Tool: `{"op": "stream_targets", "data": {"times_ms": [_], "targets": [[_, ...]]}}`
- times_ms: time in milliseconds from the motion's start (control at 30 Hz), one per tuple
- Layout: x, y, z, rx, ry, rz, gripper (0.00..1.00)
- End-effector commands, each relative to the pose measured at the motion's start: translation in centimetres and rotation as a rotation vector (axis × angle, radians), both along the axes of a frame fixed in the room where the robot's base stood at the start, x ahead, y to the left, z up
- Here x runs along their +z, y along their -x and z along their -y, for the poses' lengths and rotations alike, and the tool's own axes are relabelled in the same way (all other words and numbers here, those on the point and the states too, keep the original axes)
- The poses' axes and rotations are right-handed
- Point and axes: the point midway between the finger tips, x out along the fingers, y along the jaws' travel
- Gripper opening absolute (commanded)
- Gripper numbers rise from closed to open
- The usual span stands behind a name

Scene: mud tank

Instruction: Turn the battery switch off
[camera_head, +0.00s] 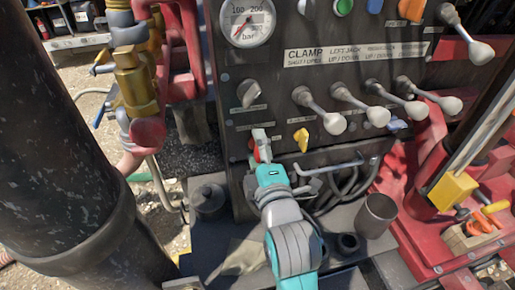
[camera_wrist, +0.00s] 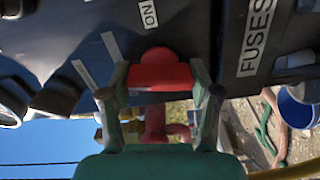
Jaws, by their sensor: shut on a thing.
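The battery switch is a red handle on the dark panel; in the wrist view the red handle (camera_wrist: 160,72) sits between my fingers, below a white ON label (camera_wrist: 148,13). In the head view only a little red of the switch (camera_head: 264,152) shows at the tip of my arm. My gripper (camera_head: 262,146) is at the panel's lower left; in the wrist view my gripper (camera_wrist: 158,85) has a finger on each side of the handle, shut on it. The fingers partly hide the handle's sides.
A yellow switch (camera_head: 301,139) sits close to the right of my gripper. Levers with pale knobs (camera_head: 334,123) stick out above right.

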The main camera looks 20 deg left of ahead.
Motion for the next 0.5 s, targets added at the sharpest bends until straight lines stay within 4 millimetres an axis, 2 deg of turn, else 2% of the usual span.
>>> {"op": "stream_targets", "data": {"times_ms": [500], "targets": [[-0.21, 0.02, -0.03, 0.000, 0.140, 0.098, 0.27]]}}
